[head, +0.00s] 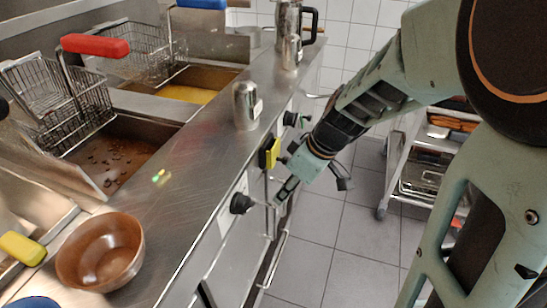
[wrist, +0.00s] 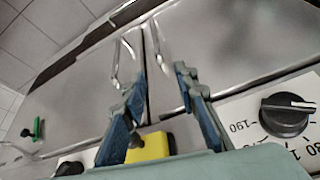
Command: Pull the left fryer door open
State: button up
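The fryer's two steel doors show side by side in the wrist view, which looks upside down with the control panel at the bottom. The left fryer door (wrist: 225,45) is therefore on the picture's right, and the right door (wrist: 75,90) on its left. Slim metal handles stand by the seam: the left door's handle (wrist: 158,48) and the right door's handle (wrist: 117,62). My gripper (wrist: 160,80) is open, its blue-grey fingers spread before the handles. Nothing is visibly clamped. Both doors look shut. In the head view my gripper (head: 283,192) is low beside the fryer front.
A black knob (head: 241,203) and a yellow switch (head: 270,152) jut from the panel close to my gripper. A brown bowl (head: 100,252) and a metal shaker (head: 246,106) stand on the counter. A wheeled rack (head: 397,170) is at right; the tiled floor between is clear.

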aim_at(274, 216)
jog(key=b+x, duration=0.1)
jog(key=x, duration=0.3)
jog(key=d+b+x, duration=0.1)
jog(key=x, duration=0.4)
jog(key=b+x, duration=0.2)
jog(key=x, duration=0.2)
jog(key=shift+s+d+f, duration=0.15)
jog(key=shift+s+f, duration=0.15)
jog(key=shift+f, duration=0.25)
grip_shut()
